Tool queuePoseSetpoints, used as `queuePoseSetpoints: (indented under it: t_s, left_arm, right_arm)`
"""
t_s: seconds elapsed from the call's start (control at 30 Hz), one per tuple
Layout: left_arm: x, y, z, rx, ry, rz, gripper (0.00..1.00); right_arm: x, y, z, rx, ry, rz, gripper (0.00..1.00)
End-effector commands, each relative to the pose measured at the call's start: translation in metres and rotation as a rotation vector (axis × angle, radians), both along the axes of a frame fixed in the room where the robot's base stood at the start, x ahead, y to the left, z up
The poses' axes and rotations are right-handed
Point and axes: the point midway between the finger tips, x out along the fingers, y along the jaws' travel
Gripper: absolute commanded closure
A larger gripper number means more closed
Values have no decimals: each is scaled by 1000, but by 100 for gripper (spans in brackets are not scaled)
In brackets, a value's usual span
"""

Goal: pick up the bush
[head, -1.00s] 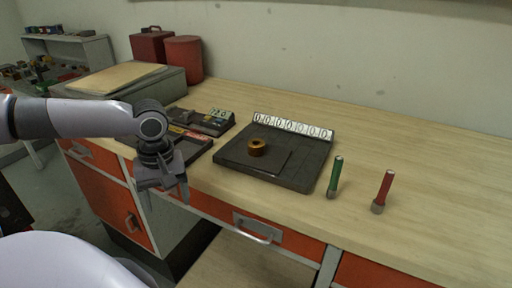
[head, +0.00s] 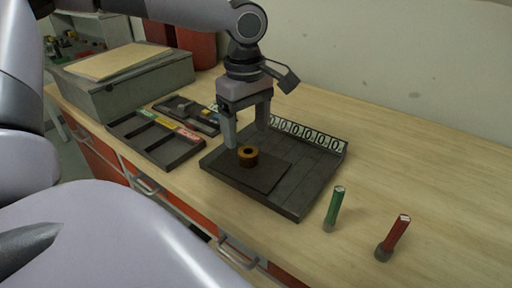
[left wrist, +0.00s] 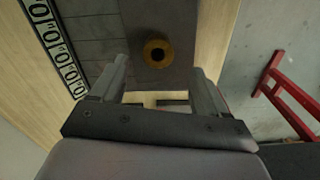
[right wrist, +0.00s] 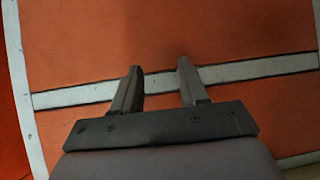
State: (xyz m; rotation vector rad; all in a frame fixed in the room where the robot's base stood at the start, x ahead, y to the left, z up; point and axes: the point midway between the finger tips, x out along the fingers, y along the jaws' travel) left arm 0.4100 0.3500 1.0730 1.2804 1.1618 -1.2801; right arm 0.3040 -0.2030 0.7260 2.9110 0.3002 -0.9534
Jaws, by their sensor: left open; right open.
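The bush is a short brass-brown ring (head: 248,158) with a hole in its top. It sits on the raised flat plate of the dark tray (head: 284,202) on the bench. My left gripper (head: 247,139) is open and empty above the tray, its fingers close to the bush in the head view. In the left wrist view the bush (left wrist: 158,52) lies beyond the fingertips, between their lines and apart from them. My right gripper (right wrist: 157,70) is open and empty in the right wrist view, facing orange panels with a pale strip; it is not seen in the head view.
A row of number tiles (head: 308,134) lines the tray's back edge. A green-handled tool (head: 335,207) and a red-handled one (head: 394,236) stand right of the tray. A compartment tray (head: 165,149) lies to the left. The bench's right side is clear.

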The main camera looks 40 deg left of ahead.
Motion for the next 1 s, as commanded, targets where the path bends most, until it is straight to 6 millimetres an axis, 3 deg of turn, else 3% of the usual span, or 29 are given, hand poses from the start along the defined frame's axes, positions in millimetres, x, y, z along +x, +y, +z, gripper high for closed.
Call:
queuePoseSetpoints:
  t_s: [0.43, 0.77, 0.9, 1.0]
  left_arm:
    - [4, -1, -54, -1, 5, -1, 25]
    - [5, -1, -61, -1, 1, -1, 25]
    - [5, -1, -61, -1, 1, -1, 71]
    - [5, -1, -61, -1, 1, -1, 98]
  right_arm:
    - [-4, 0, 1, -1, 11, 0, 57]
    - [-2, 0, 2, 0, 7, 0, 57]
    - [-2, 0, 2, 0, 6, 0, 57]
    - [-2, 0, 2, 0, 6, 0, 57]
